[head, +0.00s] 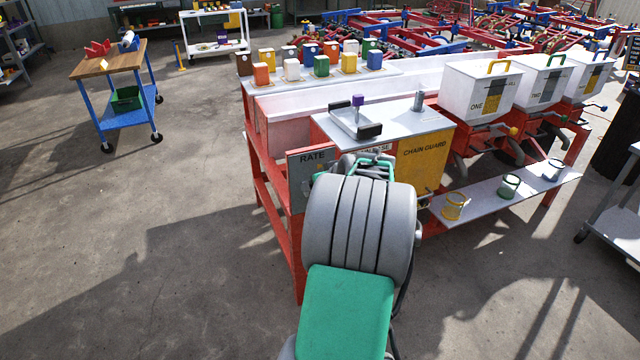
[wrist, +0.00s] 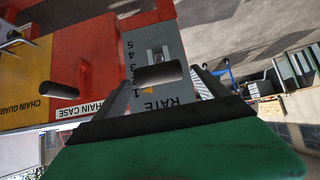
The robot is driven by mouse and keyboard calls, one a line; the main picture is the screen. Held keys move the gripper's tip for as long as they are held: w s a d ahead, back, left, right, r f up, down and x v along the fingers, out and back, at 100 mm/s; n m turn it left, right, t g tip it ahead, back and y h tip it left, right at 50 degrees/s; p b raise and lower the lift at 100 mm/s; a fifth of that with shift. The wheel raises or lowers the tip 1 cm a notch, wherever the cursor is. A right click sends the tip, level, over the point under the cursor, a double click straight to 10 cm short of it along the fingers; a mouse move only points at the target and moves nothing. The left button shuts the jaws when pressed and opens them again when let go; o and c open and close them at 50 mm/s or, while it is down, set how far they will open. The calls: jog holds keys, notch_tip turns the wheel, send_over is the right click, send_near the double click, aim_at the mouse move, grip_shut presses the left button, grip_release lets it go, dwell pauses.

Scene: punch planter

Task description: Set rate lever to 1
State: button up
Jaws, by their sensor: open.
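The grey RATE panel (wrist: 172,40) shows in the wrist view with a number scale running from 5 at the top toward 1 near the RATE lettering. A dark cylindrical lever knob (wrist: 158,76) stands out from it, covering part of the slot and scale; its exact setting cannot be told. My gripper (wrist: 168,80) is open, one ribbed finger on each side of the knob. I cannot tell whether either finger touches it. In the head view the RATE panel (head: 300,185) is partly behind my arm, and the lever is hidden.
A second dark knob (wrist: 85,76) stands on the red chain case beside the panel. The yellow chain guard (head: 424,160) is to the right of my arm. Open concrete floor (head: 150,230) lies to the left.

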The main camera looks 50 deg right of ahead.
jog(key=v, duration=0.5)
jog(key=shift+s+a+r, duration=0.1)
jog(key=shift+s+r, duration=0.1)
